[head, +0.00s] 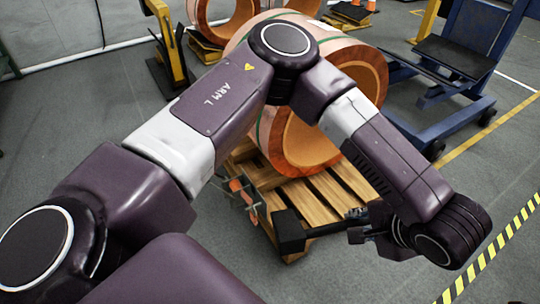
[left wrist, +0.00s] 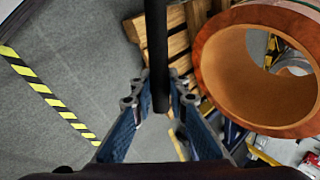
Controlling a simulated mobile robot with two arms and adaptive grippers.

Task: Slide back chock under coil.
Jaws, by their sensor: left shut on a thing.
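The copper coil (head: 372,78) stands on its rim on a wooden pallet (head: 335,192), partly hidden behind my left arm. In the left wrist view, the coil (left wrist: 214,62) is at the upper right. My left gripper (head: 354,224) is just off the pallet's near right side. It is shut on the thin rod of a black block (head: 290,231); the rod (left wrist: 157,45) also shows between the fingers in the left wrist view. The block is by the pallet's near edge, apart from the coil. Contact with the pallet is unclear. I cannot make out a separate chock under the coil.
A small orange and grey fixture (head: 243,190) is at the pallet's left edge. A blue wheeled frame (head: 440,120) stands behind at the right. Another coil (head: 203,22) is at the back. Yellow-black floor tape (head: 500,240) crosses the right; bare floor lies between it and the pallet.

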